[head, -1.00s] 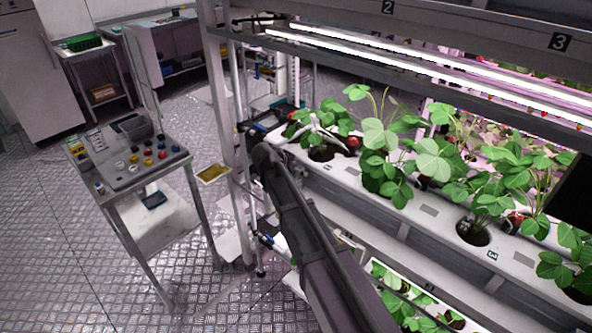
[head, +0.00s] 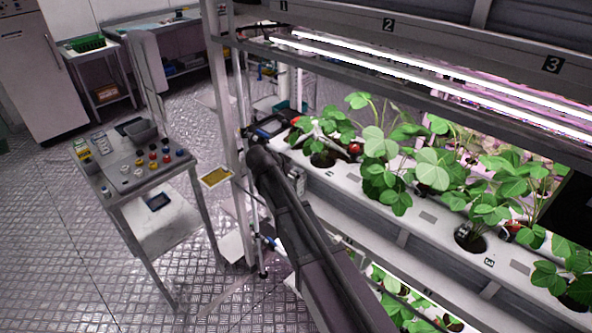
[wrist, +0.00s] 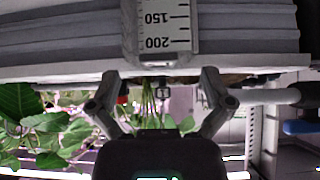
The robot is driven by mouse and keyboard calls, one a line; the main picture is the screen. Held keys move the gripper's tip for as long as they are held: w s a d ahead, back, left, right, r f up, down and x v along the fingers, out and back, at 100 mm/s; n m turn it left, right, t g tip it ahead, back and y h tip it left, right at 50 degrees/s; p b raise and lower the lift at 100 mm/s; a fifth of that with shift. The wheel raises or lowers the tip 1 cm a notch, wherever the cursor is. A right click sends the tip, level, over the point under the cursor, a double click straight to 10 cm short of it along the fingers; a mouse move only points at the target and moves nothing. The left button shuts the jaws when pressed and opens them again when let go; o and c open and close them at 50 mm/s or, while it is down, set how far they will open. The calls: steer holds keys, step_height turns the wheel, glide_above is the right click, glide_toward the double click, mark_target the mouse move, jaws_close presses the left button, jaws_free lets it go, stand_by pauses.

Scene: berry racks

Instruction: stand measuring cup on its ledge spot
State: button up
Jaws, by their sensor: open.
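The measuring cup (wrist: 164,35) shows at the top middle of the wrist view, a clear-white body with black marks 150 and 200. The digits are upside down in the picture, and the part beyond the top edge is cut off. My gripper (wrist: 159,82) is open, its two fingers spread wide at either side, apart from the cup and past its 200-mark end. The pale ledge (wrist: 55,72) runs across behind the cup. What the cup rests on is out of view.
The berry rack's white planter gutter (head: 400,210) holds leafy plants (head: 385,170) close to my arm. A rack post (head: 228,110) stands left of my arm.

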steer(key=p+v, duration=0.5)
steer(key=v, duration=0.2)
steer(key=shift+s+r, duration=0.25)
steer(key=shift+r, duration=0.05)
steer(key=shift+a, duration=0.1)
stand_by(0.6)
steer(key=s+d+f+n+g+y, duration=0.2)
steer(key=s+d, duration=0.4)
steer(key=d, duration=0.3)
steer(key=s+d+f+n+g+y, duration=0.1)
steer(key=s+d+n+g, duration=0.1)
steer(key=s+d, duration=0.5)
steer(key=s+d+f+n+g+y, duration=0.2)
steer(key=s+d, duration=0.4)
steer(key=d, duration=0.6)
steer(key=shift+s+f+n+g+y, duration=0.15)
steer(key=shift+f+n+g+y, duration=0.15)
steer(key=shift+n+g, duration=0.35)
